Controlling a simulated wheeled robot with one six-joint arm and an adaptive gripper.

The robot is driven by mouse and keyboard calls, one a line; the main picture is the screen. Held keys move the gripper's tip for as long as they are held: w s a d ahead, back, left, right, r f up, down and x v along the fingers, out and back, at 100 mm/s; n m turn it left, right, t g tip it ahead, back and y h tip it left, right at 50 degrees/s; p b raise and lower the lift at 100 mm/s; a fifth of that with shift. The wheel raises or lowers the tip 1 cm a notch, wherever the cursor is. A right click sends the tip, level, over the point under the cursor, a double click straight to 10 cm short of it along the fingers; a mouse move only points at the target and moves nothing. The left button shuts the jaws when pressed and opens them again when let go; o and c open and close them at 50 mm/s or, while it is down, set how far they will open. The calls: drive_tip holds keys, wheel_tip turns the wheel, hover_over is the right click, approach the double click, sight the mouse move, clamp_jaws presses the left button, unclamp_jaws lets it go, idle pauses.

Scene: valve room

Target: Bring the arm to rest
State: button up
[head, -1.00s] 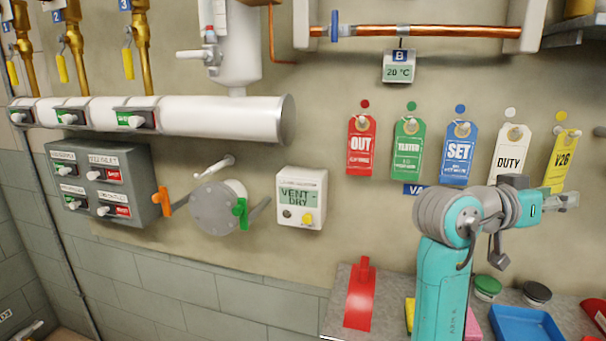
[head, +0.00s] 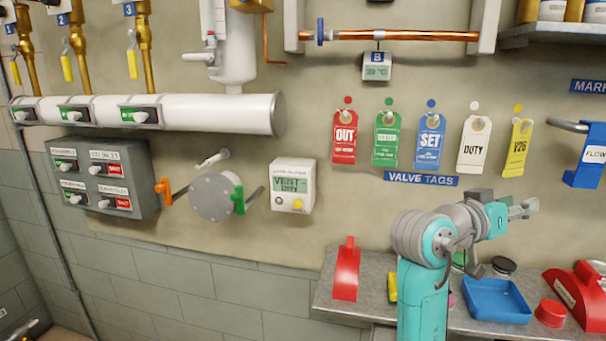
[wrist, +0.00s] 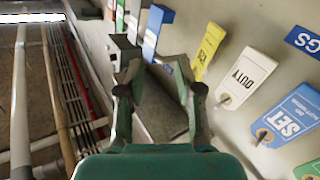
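My gripper (head: 525,208) is at the end of my raised, bent arm, in front of the wall and below the yellow tag (head: 518,134). In the wrist view my gripper (wrist: 158,85) has its two fingers apart, with nothing held between them. The tags hang in a row on the wall: red OUT (head: 345,138), green (head: 387,139), blue SET (head: 430,140), white DUTY (head: 474,145) and yellow. The white tag (wrist: 243,80), blue tag (wrist: 290,117) and yellow tag (wrist: 208,50) also show in the wrist view, right of my gripper and apart from it.
Below my arm, a bench (head: 328,294) carries a blue tray (head: 497,300), a red scoop-like piece (head: 346,272) and a red box (head: 578,295). A blue bracket (head: 585,168) juts from the wall at right. A valve panel (head: 100,175) and white pipe (head: 200,114) are at left.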

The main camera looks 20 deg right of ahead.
drive_tip(key=w+a+f+n+t+y, duration=0.2)
drive_tip(key=a+f+n+t, duration=0.25)
drive_tip(key=f, duration=0.55)
drive_tip(key=w+a+f+n+t+y, duration=0.1)
drive_tip(key=w+a+f+n+t, duration=0.3)
drive_tip(key=f, duration=0.7)
drive_tip(key=s+a+f+n+t+y, duration=0.25)
drive_tip(key=s+a+f, duration=0.2)
drive_tip(key=f, duration=0.25)
drive_tip(key=s+a+f+n+t+y, duration=0.2)
drive_tip(key=s+a+f+n+y, duration=0.15)
drive_tip(key=a+f, duration=0.3)
drive_tip(key=s+a+f+n+t+y, duration=0.1)
drive_tip(key=s+a+f+y, duration=0.3)
drive_tip(key=s, duration=0.3)
drive_tip(key=s+a+f+n+y, duration=0.1)
drive_tip(key=s+a+f+y, duration=0.2)
drive_tip(key=s+a+f, duration=0.3)
drive_tip(key=s+a+r+m+y, duration=0.1)
drive_tip(key=s+a+r, duration=0.1)
drive_tip(key=s, duration=0.7)
drive_tip(key=s+a+r+m+y, duration=0.1)
drive_tip(key=s+a+r, duration=0.1)
drive_tip(key=s, duration=0.7)
drive_tip(key=shift+r, duration=0.35)
